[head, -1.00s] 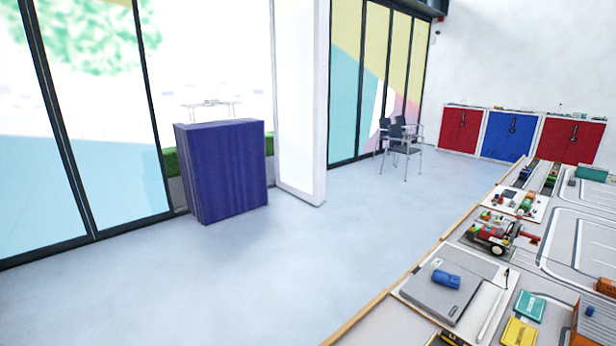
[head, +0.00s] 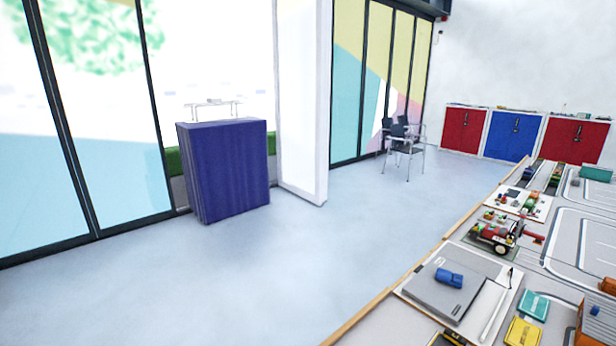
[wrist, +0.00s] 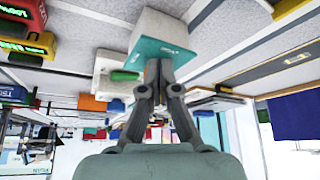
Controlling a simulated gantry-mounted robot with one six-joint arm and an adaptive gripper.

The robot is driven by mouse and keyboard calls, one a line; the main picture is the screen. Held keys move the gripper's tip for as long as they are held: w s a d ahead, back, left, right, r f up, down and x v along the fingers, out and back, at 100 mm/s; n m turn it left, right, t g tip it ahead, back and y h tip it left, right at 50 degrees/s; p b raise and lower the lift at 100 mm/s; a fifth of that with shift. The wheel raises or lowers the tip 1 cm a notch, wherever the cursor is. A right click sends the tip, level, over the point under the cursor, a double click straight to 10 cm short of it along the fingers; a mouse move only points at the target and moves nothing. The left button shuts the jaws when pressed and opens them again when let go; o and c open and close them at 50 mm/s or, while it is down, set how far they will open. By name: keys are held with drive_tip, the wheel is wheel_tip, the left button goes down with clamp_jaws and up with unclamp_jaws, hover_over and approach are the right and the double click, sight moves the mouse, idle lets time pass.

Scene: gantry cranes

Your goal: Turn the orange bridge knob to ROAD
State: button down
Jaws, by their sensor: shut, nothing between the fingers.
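My gripper (wrist: 158,68) shows in the wrist view with its two fingers together and nothing between them. Its tips overlap a teal-and-white box (wrist: 160,48) in the picture; I cannot tell whether they touch it. The wrist view looks turned upside down. I cannot make out the orange bridge knob or a ROAD mark in either view. A small orange piece (wrist: 92,103) lies left of the fingers in the wrist view, but I cannot tell what it is. My gripper does not show in the head view.
The long table (head: 395,318) at right carries a grey folder (head: 440,293) with a blue piece (head: 449,278), a red toy vehicle (head: 497,236), teal (head: 534,306) and yellow (head: 523,332) boxes, and an orange-and-grey block (head: 594,325). The floor (head: 300,265) left of it is open.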

drive_tip(key=shift+s+d+b, duration=0.1)
drive_tip(key=shift+d+b, duration=0.2)
drive_tip(key=shift+d, duration=0.05)
drive_tip(key=shift+s+r+p, duration=0.1)
drive_tip(key=shift+r+p, duration=0.05)
drive_tip(key=shift+p, duration=0.25)
drive_tip(key=shift+s, duration=0.15)
wheel_tip(320, 180, up, 6)
drive_tip(key=p, duration=0.6)
drive_tip(key=shift+s+a, duration=0.1)
drive_tip(key=shift+s, duration=0.05)
